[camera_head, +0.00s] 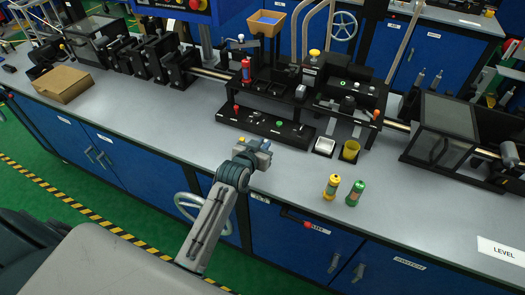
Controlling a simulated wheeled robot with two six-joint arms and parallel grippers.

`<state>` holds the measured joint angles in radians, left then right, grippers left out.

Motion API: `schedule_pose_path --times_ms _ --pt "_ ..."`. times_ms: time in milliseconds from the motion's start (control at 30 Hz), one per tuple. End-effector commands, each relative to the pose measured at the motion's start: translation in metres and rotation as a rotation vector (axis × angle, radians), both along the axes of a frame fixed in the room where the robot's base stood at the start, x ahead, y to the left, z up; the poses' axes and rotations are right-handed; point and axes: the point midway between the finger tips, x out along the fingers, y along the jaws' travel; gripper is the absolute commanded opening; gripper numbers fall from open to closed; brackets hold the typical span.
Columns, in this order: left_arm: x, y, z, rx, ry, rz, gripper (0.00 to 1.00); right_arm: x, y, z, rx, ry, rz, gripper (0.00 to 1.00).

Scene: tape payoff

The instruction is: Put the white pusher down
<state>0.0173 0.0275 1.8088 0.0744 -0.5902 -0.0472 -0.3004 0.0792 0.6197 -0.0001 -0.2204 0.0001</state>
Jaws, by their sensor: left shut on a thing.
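My left gripper (262,149) is over the front part of the grey bench top, in front of the black machine fixture. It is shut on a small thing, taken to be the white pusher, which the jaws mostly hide. I cannot make out its shape, or whether it touches the bench. My right gripper is not in view.
The grey bench top (190,135) is clear left of my left gripper. A yellow bottle (332,187) and a green bottle (356,193) stand to the right.

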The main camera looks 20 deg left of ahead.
Motion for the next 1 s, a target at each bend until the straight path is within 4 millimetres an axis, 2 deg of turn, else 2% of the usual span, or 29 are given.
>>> schedule_pose_path --times_ms 33,400,433,533,867,1000 --pt "0.000 0.000 -0.004 0.000 -0.002 0.000 0.00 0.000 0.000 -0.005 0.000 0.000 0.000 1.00" --pt "0.000 0.000 -0.006 0.000 -0.001 0.000 0.00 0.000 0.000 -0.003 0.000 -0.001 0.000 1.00" --pt "0.000 0.000 -0.005 0.000 -0.001 0.000 0.18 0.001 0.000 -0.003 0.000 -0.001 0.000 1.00" --pt "0.000 0.000 -0.005 0.000 -0.001 0.000 0.35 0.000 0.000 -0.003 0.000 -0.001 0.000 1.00" --pt "0.000 0.000 -0.001 0.000 -0.002 0.000 0.35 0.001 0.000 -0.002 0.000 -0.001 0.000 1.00" --pt "-0.013 0.000 0.001 0.001 -0.001 0.000 0.35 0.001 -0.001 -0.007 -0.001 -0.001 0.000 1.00"
